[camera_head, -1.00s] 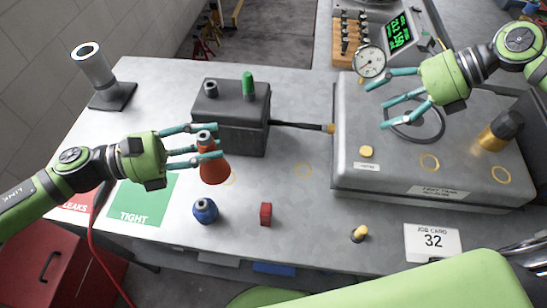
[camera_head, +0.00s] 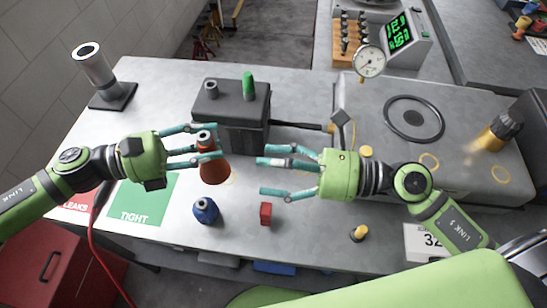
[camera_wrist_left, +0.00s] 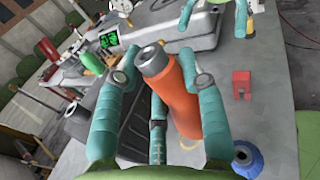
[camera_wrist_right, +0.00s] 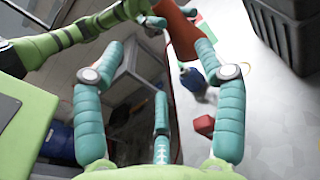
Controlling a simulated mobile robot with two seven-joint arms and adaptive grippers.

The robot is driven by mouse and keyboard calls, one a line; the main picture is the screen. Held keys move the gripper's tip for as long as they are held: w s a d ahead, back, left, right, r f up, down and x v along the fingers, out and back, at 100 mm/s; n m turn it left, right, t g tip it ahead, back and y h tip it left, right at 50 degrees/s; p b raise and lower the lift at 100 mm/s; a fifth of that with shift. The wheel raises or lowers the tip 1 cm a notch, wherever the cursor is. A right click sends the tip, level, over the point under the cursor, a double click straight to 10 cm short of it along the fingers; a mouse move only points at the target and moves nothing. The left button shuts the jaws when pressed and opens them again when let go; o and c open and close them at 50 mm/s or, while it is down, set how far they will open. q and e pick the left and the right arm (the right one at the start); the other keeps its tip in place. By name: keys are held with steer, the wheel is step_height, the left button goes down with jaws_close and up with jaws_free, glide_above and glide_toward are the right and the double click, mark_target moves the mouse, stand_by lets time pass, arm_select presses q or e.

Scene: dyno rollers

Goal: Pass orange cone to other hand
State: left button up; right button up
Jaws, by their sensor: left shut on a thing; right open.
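The orange cone (camera_head: 214,168), with a grey top, is upright in the head view between the fingers of my left gripper (camera_head: 208,146). In the left wrist view the cone (camera_wrist_left: 176,98) sits between the teal fingers, which are shut on it. My right gripper (camera_head: 277,170) is open and empty, to the right of the cone with its fingers pointing left at it. In the right wrist view the cone (camera_wrist_right: 186,38) shows ahead, partly hidden by a finger. I cannot tell whether the cone's base touches the bench.
A dark grey box (camera_head: 232,113) stands just behind the cone. A blue bottle-like piece (camera_head: 205,210) and a red block (camera_head: 266,214) lie in front. A large grey case (camera_head: 350,105) fills the right side. The green TIGHT mat (camera_head: 150,195) lies at left.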

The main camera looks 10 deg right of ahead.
mark_target(214, 149)
steer(key=shift+t, duration=0.7)
steer(key=x, duration=1.2)
steer(key=shift+w+r, duration=0.35)
steer(key=shift+w, duration=0.1)
steer(key=c, duration=1.3)
arm_select(q)
steer(key=o, duration=1.3)
steer(key=shift+c, duration=0.2)
arm_select(e)
steer(key=shift+r, duration=0.1)
steer(key=shift+c, duration=0.2)
